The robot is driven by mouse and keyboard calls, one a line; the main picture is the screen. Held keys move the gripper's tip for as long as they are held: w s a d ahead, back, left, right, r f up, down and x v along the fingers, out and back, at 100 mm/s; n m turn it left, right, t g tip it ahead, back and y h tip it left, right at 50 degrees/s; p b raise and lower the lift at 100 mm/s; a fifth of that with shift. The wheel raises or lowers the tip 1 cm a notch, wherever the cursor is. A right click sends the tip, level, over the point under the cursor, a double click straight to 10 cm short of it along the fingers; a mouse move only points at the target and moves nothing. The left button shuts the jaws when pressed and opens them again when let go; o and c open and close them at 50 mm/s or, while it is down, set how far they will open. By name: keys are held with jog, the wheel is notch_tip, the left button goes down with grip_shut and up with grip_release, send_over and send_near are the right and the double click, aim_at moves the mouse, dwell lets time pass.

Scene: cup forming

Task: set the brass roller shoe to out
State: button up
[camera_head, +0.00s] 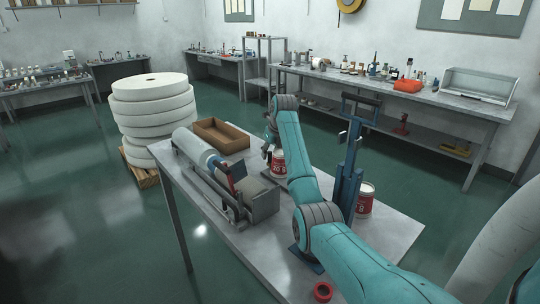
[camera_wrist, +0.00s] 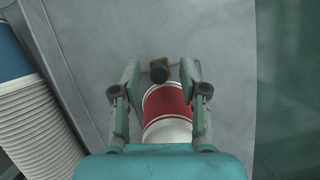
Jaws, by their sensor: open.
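My gripper (camera_wrist: 160,75) is open, its two green fingers spread in the wrist view. Between and just beyond the fingertips is a small brass-coloured block with a round dark knob (camera_wrist: 159,72) in front of it, on a grey surface; it may be the brass roller shoe, but I cannot be sure. The fingers look apart from it. In the head view my gripper (camera_head: 268,146) is at the table's far side, partly hidden by my arm. I cannot pick out the shoe there.
On the table (camera_head: 400,238) are a grey machine with a white roll (camera_head: 197,147), a brown tray (camera_head: 220,135) and a blue upright stand (camera_head: 347,180).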

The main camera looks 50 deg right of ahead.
jog(key=shift+x, duration=0.75)
grip_shut()
jog(key=shift+w, duration=0.3)
jog(key=shift+w+d, duration=0.15)
jog(key=shift+w, duration=0.4)
jog(key=shift+w+d, duration=0.15)
jog(key=shift+w, duration=0.45)
grip_release()
